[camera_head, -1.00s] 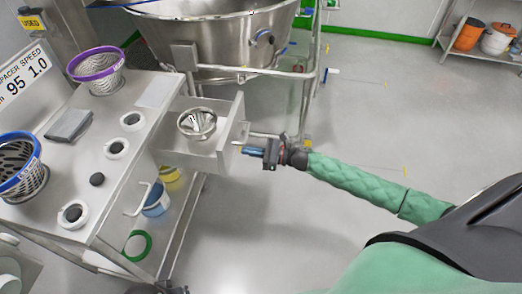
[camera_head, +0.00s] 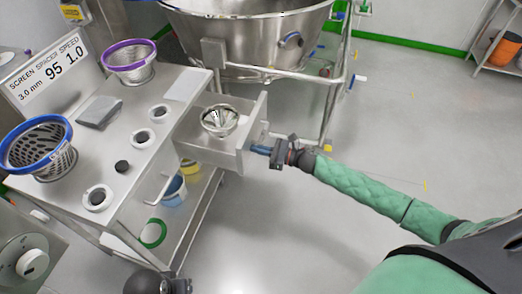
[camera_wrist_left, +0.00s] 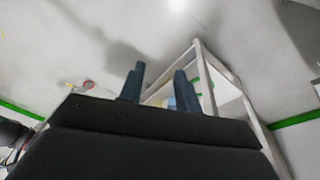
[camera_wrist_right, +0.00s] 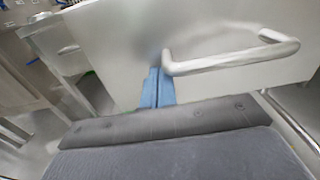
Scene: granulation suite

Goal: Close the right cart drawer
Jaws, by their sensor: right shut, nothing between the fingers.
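The right cart drawer (camera_head: 222,153) stands pulled out from the steel cart, with a shiny metal funnel-like bowl (camera_head: 220,121) in it. My right gripper (camera_head: 259,149) is shut and empty at the outer face of the drawer front. In the right wrist view its blue fingers (camera_wrist_right: 157,88) point at the bare drawer front (camera_wrist_right: 130,40), beside one end of the bar handle (camera_wrist_right: 235,58) and not around it. I cannot tell whether the tips touch the panel. In the left wrist view my left gripper (camera_wrist_left: 158,88) is open and empty, away from the drawer.
The cart top (camera_head: 140,180) carries a purple-rimmed basket (camera_head: 130,65), a blue-rimmed basket (camera_head: 40,148) and several small rings. Another handle (camera_head: 158,188) is on the cart's front left of the drawer. A large steel bowl (camera_head: 250,40) on a tubular frame stands behind. The floor at right is clear.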

